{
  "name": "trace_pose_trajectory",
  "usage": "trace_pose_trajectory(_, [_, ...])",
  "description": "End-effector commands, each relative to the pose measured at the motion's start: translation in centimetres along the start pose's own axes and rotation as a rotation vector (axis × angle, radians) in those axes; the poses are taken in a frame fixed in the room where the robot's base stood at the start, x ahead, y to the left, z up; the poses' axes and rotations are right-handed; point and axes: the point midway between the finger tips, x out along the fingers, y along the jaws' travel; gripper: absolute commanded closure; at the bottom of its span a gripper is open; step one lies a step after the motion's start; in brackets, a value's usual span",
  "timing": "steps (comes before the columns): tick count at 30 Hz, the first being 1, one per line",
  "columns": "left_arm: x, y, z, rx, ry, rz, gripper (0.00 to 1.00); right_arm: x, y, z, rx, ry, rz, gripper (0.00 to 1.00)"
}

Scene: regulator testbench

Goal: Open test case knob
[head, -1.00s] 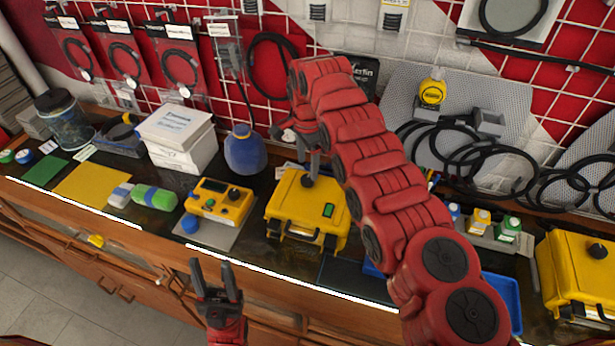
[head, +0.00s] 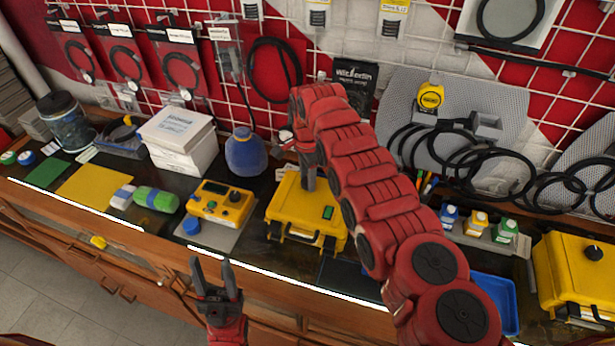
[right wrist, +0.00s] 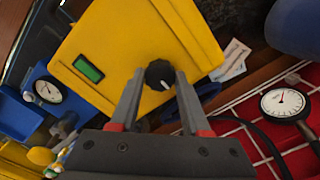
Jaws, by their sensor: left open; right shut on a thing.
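The yellow test case (head: 285,208) stands on the bench in the middle of the head view, with a small green display (head: 328,212) on its lid. Its black knob (right wrist: 159,74) has a white pointer mark in the right wrist view; the gripper hides it in the head view. My right gripper (right wrist: 158,80) comes down over the lid and is shut on the knob, one finger on each side. My left gripper (head: 217,270) is open and empty in front of the bench's front edge, apart from the case.
A yellow device with a display (head: 221,203) stands left of the case, and a blue vase-like container (head: 245,152) behind it. A second yellow case (head: 578,270) with a black knob is at the far right. A blue tray (head: 497,300) and small bottles lie right of my arm.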

Motion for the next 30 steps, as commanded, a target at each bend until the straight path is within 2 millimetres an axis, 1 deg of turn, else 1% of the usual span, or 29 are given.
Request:
trace_pose_trajectory(1, [0.0,0.0,0.0,0.0,0.0,0.0,0.5,0.0,0.0,0.0,0.0,0.0,-0.001,0.94])
trace_pose_trajectory(2, [0.0,0.0,0.0,0.0,0.0,0.0,0.5,0.0,0.0,0.0,0.0,0.0,-0.001,0.99])
trace_pose_trajectory(3, [0.0,0.0,0.0,0.0,0.0,0.0,0.5,0.0,0.0,0.0,0.0,0.0,-0.001,1.0])
trace_pose_trajectory(8, [-0.1,0.0,0.0,0.0,0.0,0.0,0.5,0.0,0.0,0.0,-0.005,0.0,-0.001,1.0])
trace_pose_trajectory(14, [-1.0,0.1,0.2,0.0,0.0,0.0,0.5,0.2,0.0,0.0,-0.053,0.0,0.001,1.0])
trace_pose_trajectory(20, [-2.8,0.1,0.5,0.0,0.0,0.0,0.5,0.5,0.0,0.0,-0.176,0.0,-0.002,1.0])
trace_pose_trajectory(30, [-6.8,0.3,1.2,0.0,0.0,0.0,0.5,0.6,0.0,0.1,-0.489,0.0,0.0,1.0])
